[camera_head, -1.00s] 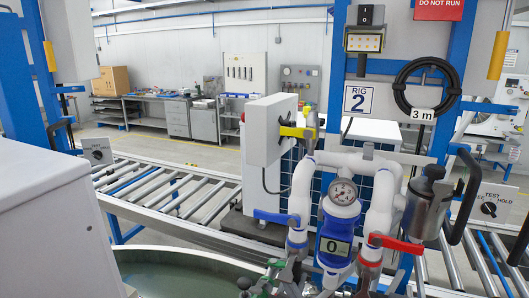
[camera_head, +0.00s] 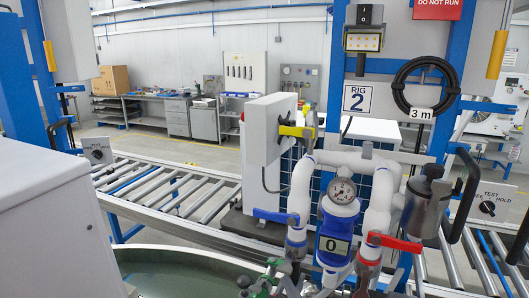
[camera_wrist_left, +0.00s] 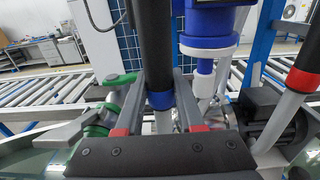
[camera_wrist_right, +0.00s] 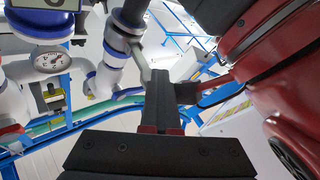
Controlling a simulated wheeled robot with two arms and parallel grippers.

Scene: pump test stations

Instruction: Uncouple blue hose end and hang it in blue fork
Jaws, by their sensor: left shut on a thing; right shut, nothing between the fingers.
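In the left wrist view my left gripper (camera_wrist_left: 160,130) is shut on the black hose end with a blue band (camera_wrist_left: 159,100), which stands roughly upright between the fingers. In the right wrist view, a black hose (camera_wrist_right: 131,12) meets a grey collar (camera_wrist_right: 121,36) under the white pipe with blue rings (camera_wrist_right: 105,75); no gap shows there. My right gripper (camera_wrist_right: 162,80) is shut and empty, close beside that collar and its grey lever; contact cannot be told. In the head view the blue valve lever (camera_head: 275,216) sits on the left branch. I cannot make out the blue fork.
A red valve lever (camera_head: 396,243) and a red-banded hose (camera_wrist_left: 302,80) are on the right branch. The blue meter (camera_head: 335,245) with its gauge (camera_head: 341,190) stands between the branches. Green levers (camera_wrist_left: 120,79) are close left of my left gripper. A roller conveyor (camera_head: 170,190) runs behind.

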